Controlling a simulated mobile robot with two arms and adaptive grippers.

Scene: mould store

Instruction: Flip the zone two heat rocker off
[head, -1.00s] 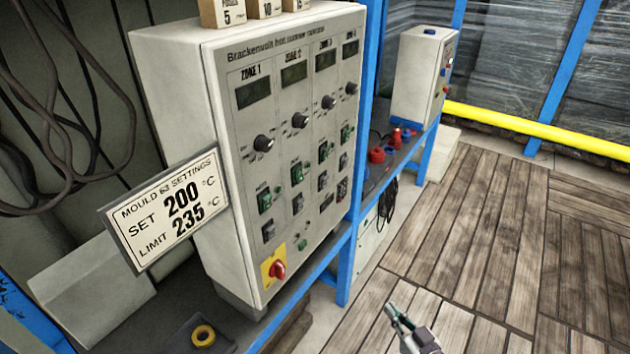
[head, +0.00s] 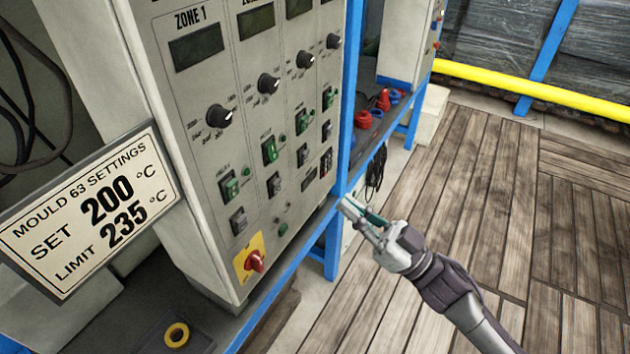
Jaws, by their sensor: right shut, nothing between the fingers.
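The grey control panel (head: 195,90) fills the left middle of the head view, with one column per zone. The zone two column is second from the left, its label partly cut off at the top. Its green rocker (head: 270,151) sits below the zone two knob (head: 268,84); the small print by it is too blurred to read and its position is unclear. A dark grey rocker (head: 275,185) is below it. My right gripper (head: 351,210) is shut and empty, right of the panel's lower right edge and apart from the rockers. My left gripper is out of view.
Neighbouring green rockers stand in zone one (head: 229,187) and zone three (head: 303,121). A red rotary switch (head: 256,261) is at the panel's bottom. A settings sign (head: 90,215) juts out at left. A blue post (head: 349,100) stands between the panel and my gripper's far side.

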